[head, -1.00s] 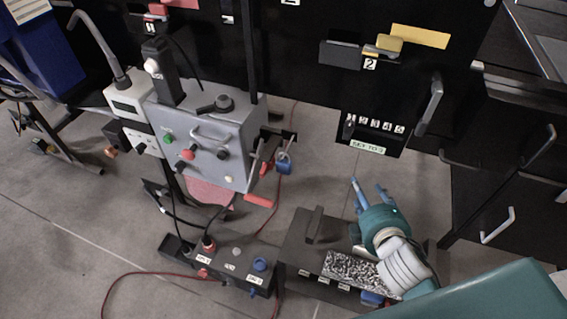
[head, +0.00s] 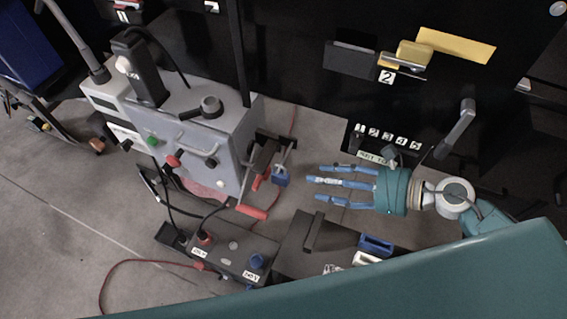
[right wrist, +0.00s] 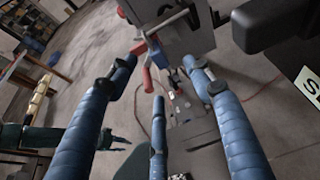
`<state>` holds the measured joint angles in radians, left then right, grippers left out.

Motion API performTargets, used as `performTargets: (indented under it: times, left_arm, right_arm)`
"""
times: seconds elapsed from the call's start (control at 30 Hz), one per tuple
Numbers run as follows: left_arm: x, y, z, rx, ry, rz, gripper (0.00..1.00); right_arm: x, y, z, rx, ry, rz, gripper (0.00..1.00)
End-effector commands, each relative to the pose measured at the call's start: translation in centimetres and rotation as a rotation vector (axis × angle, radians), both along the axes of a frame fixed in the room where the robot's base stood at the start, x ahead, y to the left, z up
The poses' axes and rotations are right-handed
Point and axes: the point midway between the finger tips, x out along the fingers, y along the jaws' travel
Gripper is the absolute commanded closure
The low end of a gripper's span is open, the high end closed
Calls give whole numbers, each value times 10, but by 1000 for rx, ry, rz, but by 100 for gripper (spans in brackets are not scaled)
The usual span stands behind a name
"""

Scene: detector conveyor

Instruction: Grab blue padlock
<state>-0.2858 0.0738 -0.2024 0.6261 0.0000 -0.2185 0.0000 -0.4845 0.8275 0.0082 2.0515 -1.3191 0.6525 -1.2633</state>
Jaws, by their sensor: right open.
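The blue padlock (head: 281,177) hangs by its shackle from a bracket at the right side of the grey control box.
The grey control box (head: 206,148) with knobs stands left of the padlock. A red handle (head: 252,211) sticks out below it. A black button box (head: 232,256) and red cable (head: 112,270) lie lower. A black panel with a yellow plate (head: 456,45) rises behind.

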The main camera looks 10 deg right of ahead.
Motion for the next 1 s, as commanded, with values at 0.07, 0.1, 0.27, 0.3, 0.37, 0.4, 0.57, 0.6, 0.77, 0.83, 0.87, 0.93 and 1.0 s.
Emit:
performTargets:
  times: [0.07,0.1,0.27,0.3,0.37,0.4,0.57,0.6,0.77,0.83,0.87,0.93,1.0]
  left_arm:
    - [-3,1,4,2,4,1,60]
    - [-5,2,6,2,7,1,60]
    - [-25,8,12,10,34,1,60]
    - [-29,10,13,13,40,1,60]
    - [-33,12,13,15,45,1,60]
    - [-33,12,13,16,46,1,60]
    - [-25,12,22,15,36,1,60]
    - [-22,11,26,14,31,1,60]
    - [-8,8,35,9,10,2,60]
    - [-6,7,36,9,7,2,60]
    - [-7,7,37,8,8,2,60]
    - [-7,6,36,7,9,2,60]
    - [-8,6,36,7,10,2,60]
  right_arm:
    - [3,6,-3,-10,-2,13,49]
    - [6,11,-5,-9,-3,13,49]
    - [19,30,-14,-6,-2,10,49]
    - [21,34,-16,-6,-2,11,49]
    - [24,38,-19,-7,-1,10,49]
    - [25,40,-20,-8,-1,11,49]
    - [31,51,-25,-4,1,9,49]
    - [34,57,-27,-3,0,9,49]
    - [45,74,-39,-4,0,7,49]
    - [48,78,-43,-7,0,9,49]
    - [48,80,-44,-7,0,9,49]
    - [49,81,-45,-8,-1,10,49]
    - [49,81,-46,-8,-1,10,49]
